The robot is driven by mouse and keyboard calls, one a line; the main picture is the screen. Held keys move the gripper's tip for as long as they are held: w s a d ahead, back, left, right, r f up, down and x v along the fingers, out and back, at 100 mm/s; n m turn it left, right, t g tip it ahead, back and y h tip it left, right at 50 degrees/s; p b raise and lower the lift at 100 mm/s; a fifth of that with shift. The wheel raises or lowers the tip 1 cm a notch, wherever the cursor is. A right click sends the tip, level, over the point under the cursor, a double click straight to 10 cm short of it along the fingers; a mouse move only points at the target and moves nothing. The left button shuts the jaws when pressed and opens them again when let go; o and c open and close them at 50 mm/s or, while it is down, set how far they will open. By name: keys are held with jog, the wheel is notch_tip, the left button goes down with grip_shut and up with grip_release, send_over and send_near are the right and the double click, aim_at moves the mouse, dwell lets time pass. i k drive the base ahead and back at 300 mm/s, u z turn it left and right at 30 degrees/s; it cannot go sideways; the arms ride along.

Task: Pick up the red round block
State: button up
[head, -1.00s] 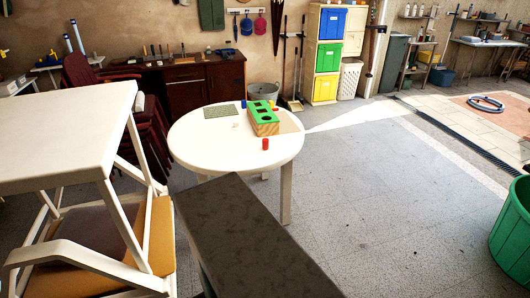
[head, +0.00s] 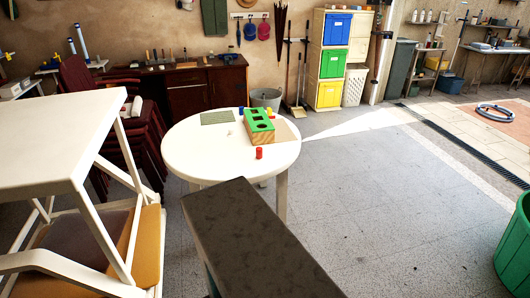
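A small red round block (head: 259,153) stands upright on the white round table (head: 190,150), near its front right edge. Behind it is a green-topped wooden shape box (head: 258,125) with dark holes. Other small red, blue and yellow blocks show around the far end of the box, partly hidden by it. My gripper is not in view.
A dark grey counter-like slab (head: 255,240) fills the lower middle, in front of the table. A white high table or chair (head: 60,130) stands at left. A green bin (head: 515,240) is at the right edge. The floor right of the table is clear.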

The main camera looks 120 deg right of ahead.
aim_at(259, 150)
jog(key=z, duration=0.25)
jog(key=k, duration=2.75)
jog(key=z, duration=0.8)
